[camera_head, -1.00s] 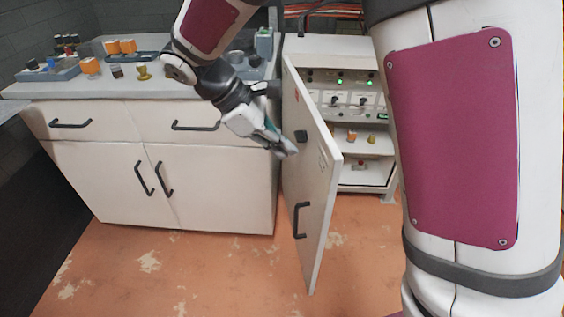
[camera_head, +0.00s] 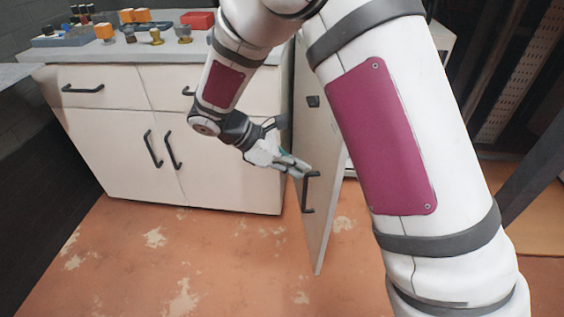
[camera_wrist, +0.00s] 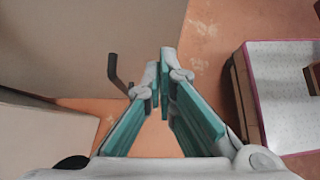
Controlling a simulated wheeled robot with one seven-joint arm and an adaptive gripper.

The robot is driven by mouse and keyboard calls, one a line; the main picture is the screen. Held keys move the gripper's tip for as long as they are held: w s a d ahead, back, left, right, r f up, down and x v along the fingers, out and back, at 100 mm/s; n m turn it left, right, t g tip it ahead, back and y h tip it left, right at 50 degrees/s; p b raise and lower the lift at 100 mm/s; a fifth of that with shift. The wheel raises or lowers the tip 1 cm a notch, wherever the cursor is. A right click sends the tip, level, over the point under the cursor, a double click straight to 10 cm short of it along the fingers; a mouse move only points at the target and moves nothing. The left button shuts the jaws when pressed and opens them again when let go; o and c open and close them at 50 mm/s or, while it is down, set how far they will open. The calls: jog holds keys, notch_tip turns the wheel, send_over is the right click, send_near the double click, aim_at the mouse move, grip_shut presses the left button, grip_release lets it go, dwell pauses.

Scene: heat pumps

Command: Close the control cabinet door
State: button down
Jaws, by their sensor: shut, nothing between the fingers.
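The control cabinet door (camera_head: 324,140) is a pale panel standing open, seen at a steep angle in the head view. In the wrist view the fingertips (camera_wrist: 164,55) are together, just right of the dark handle (camera_wrist: 114,74) on the door's pale face (camera_wrist: 80,35). I cannot tell if they touch the door. My arm hides most of the cabinet body.
A white counter with drawers and doors (camera_head: 215,175) stands left of the door. Several small orange, yellow and grey parts and a red box (camera_head: 197,20) are on its top. The worn orange floor (camera_head: 220,265) in front is clear. Dark racking (camera_head: 505,90) stands at the right.

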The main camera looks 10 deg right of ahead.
aim_at(330, 175)
jog(key=shift+s+d+f+b, duration=0.1)
jog(key=shift+d+b, duration=0.15)
jog(key=shift+d, duration=0.55)
jog(key=shift+d+f+b, duration=0.15)
jog(key=shift+d+b, duration=0.05)
jog(key=shift+d, duration=0.65)
jog(key=shift+s+d+f+b, duration=0.1)
jog(key=shift+d+b, duration=0.15)
jog(key=shift+d, duration=0.55)
